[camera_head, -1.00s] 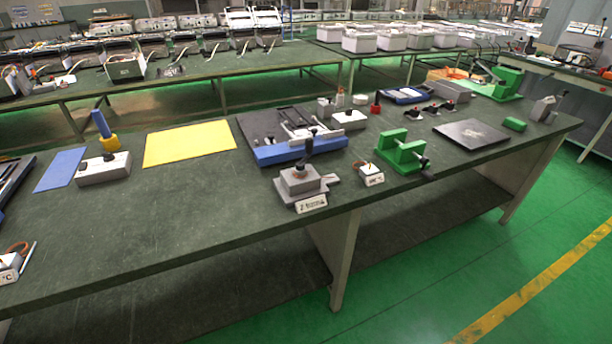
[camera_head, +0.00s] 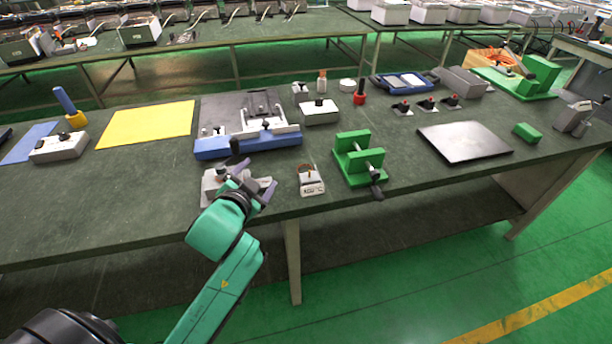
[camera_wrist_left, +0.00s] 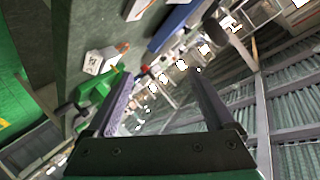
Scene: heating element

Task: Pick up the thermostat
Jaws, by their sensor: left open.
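The thermostat appears to be the small white box with a dark-marked label (camera_head: 312,183) near the table's front edge, left of the green clamp. It also shows in the left wrist view as a white box (camera_wrist_left: 100,60), left of the fingers. My left gripper (camera_head: 258,180) is open and empty, a short way left of the white box in the head view. In the left wrist view its two fingers (camera_wrist_left: 160,82) stand apart with nothing between them. My gripper partly hides a grey fixture (camera_head: 212,186). My right gripper is not in view.
The green clamp (camera_head: 358,160) stands just right of the white box. A blue-edged fixture (camera_head: 215,147) lies behind my gripper. A dark plate (camera_head: 464,141) lies to the right, a yellow sheet (camera_head: 148,124) to the left. The table's left front is bare.

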